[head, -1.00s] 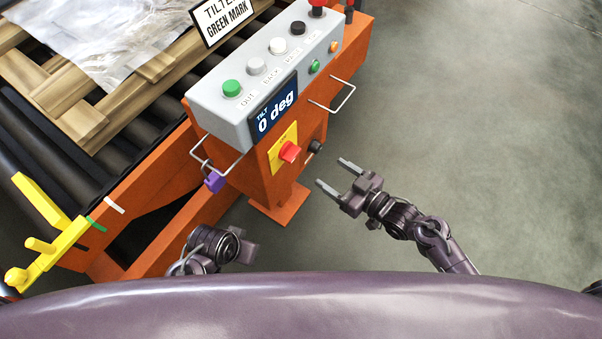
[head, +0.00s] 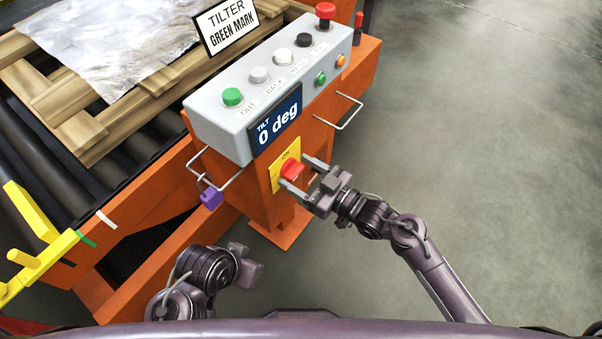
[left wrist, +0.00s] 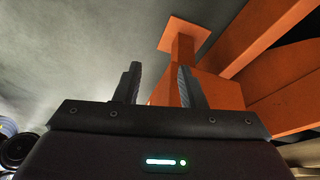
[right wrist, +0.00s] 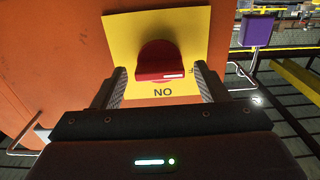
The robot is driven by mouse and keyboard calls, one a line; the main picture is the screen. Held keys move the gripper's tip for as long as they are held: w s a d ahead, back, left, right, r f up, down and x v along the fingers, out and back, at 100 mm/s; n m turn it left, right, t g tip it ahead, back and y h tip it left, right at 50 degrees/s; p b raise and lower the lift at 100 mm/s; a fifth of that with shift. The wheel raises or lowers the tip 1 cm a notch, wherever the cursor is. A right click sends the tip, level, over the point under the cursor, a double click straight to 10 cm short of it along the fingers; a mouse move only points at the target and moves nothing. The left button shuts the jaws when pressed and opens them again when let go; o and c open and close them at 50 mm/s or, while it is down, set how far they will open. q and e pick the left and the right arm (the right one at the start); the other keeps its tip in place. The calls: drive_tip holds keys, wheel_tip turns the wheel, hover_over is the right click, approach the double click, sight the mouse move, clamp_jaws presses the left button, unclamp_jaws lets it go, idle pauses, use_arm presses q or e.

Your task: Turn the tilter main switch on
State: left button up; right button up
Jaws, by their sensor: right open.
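The main switch is a red rotary knob (head: 292,170) on a yellow plate (head: 279,182) on the orange post below the control box. In the right wrist view the red knob (right wrist: 160,60) has a white mark near its lower right edge, and the yellow plate (right wrist: 135,28) shows ON upside down. My right gripper (head: 304,173) is open, with its fingers on either side of the knob; I cannot tell whether they touch it. My left gripper (left wrist: 158,75) is open and empty, low beside the post; in the head view its fingers are hard to see.
The grey control box (head: 220,118) carries several buttons and a display (head: 277,125) reading 0 deg. Wire guards (head: 340,118) stick out from the machine, and a purple padlock (head: 211,198) hangs at the left one. Yellow bars (head: 40,255) stand at far left. Floor at right is clear.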

drive_tip(key=c, duration=1)
drive_tip(key=shift+r, duration=0.1)
